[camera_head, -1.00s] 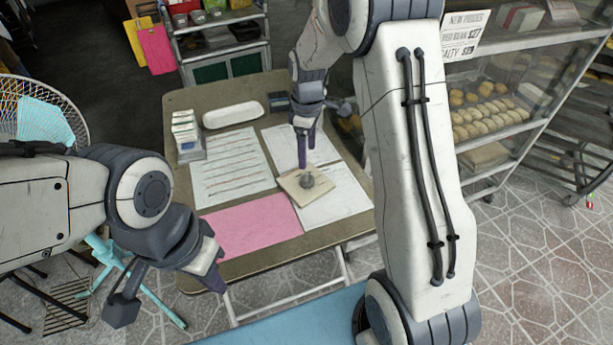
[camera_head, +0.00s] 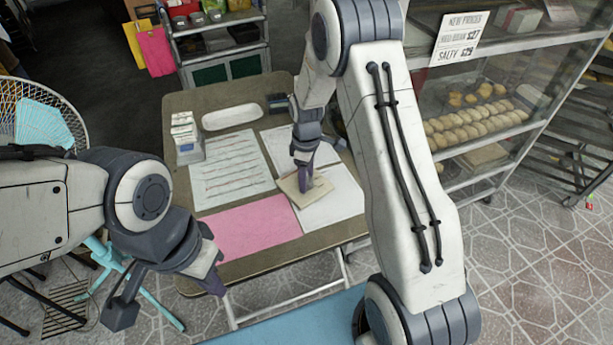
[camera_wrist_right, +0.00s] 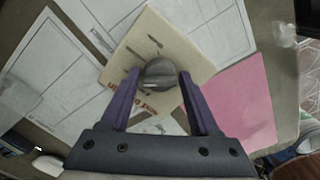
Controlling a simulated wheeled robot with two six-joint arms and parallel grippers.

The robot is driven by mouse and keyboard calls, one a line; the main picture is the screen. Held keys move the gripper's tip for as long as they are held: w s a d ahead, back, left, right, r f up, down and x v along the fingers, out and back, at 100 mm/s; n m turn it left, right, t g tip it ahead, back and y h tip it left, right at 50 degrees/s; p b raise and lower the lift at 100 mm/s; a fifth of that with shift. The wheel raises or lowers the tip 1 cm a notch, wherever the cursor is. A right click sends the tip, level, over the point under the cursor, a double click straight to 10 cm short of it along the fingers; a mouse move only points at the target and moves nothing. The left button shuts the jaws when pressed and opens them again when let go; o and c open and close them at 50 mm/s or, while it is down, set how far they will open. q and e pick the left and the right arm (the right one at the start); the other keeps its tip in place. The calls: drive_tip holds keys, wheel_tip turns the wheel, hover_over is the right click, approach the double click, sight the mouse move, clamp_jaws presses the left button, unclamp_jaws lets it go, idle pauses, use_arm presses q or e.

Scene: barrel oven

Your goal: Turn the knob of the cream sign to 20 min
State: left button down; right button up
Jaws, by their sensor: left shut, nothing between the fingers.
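The cream sign (camera_head: 312,194) lies on papers on the table; it also shows in the right wrist view (camera_wrist_right: 190,52), with dark marks and brown lettering. Its round grey knob (camera_wrist_right: 159,73) sits between my right gripper's fingertips. My right gripper (camera_wrist_right: 158,76) is open, one purple finger on each side of the knob, with at most a thin gap. In the head view my right gripper (camera_head: 304,187) points down and hides most of the knob. I cannot read the knob's setting. My left gripper (camera_head: 216,285) is shut and empty by the table's front left edge.
The table (camera_head: 180,101) holds a pink sheet (camera_head: 250,228), printed papers (camera_head: 230,165), a white tray (camera_head: 231,117) and a card holder (camera_head: 187,138). A glass bread case (camera_head: 480,110) stands on the right. A blue surface (camera_head: 300,322) is at the front.

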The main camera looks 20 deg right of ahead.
clamp_jaws()
drive_tip(key=shift+r+m, duration=0.1)
drive_tip(key=shift+m, duration=0.2)
drive_tip(key=shift+m+p, duration=0.6)
drive_tip(key=shift+m, duration=0.3)
drive_tip(key=m+p, duration=0.1)
drive_tip(key=m, duration=0.3)
drive_tip(key=m+p, duration=0.1)
drive_tip(key=m, duration=0.4)
drive_tip(key=m+p, duration=0.1)
drive_tip(key=m, duration=0.2)
idle(0.4)
